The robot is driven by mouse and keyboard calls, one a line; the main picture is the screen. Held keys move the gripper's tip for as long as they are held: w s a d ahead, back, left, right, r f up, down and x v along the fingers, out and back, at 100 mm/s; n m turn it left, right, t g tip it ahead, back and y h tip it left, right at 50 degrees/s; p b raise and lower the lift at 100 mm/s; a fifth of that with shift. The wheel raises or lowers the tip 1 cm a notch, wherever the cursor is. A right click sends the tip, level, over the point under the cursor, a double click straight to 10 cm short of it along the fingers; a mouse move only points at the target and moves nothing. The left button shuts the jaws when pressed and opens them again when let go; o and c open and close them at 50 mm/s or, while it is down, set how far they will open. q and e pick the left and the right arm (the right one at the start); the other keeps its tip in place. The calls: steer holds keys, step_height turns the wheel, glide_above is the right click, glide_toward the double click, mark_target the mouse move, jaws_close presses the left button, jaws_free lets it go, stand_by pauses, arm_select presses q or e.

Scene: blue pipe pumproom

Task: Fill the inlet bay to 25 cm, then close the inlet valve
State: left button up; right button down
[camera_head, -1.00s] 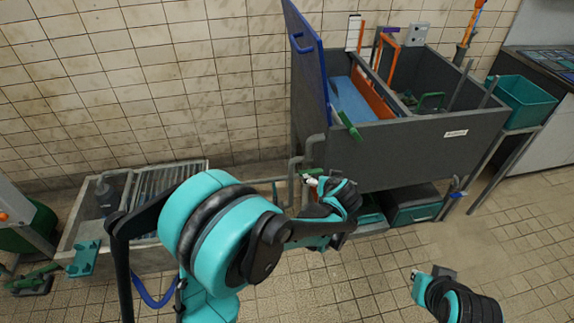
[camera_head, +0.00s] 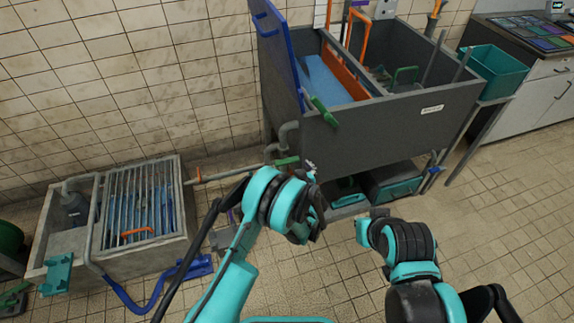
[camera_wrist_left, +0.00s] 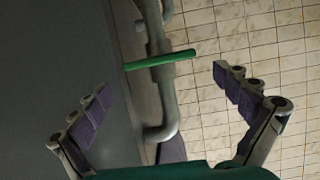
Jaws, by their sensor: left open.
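The grey tank (camera_head: 400,122) stands against the tiled wall, with blue water (camera_head: 330,80) in its left bay. A white gauge strip (camera_head: 321,12) shows behind the bay; its marks are too small to read. A green lever (camera_head: 287,161) sits on the pipe at the tank's lower left; a green lever also shows in the left wrist view (camera_wrist_left: 160,60). Which valve is the inlet is not labelled. My left gripper (camera_head: 311,172) is open beside the pipe and lever, its fingers apart and empty (camera_wrist_left: 165,90). My right gripper (camera_head: 368,222) is low at right, its fingers unclear.
Another green handle (camera_head: 323,111) is at the tank's front rim. A blue panel (camera_head: 276,50) stands at its left, and an orange gate (camera_head: 345,66) divides it. A grated basin (camera_head: 115,265) with a blue hose is at left. A teal bin (camera_head: 494,72) stands right. Floor at right is clear.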

mark_target(288, 160)
arm_select(q)
steer(key=shift+b+x, duration=0.35)
steer(key=shift+x, duration=1.35)
steer(key=shift+r, duration=0.1)
steer(key=c, duration=1)
steer(key=shift+d, duration=0.15)
steer(key=shift+c, duration=0.2)
steer(key=shift+d+m+y, duration=0.2)
steer(key=shift+m+y, duration=0.4)
steer(key=shift+m, duration=0.3)
steer(key=shift+w+d+m+g+y, duration=0.15)
steer(key=shift+m+g+y, duration=0.15)
steer(key=shift+m+y, duration=0.45)
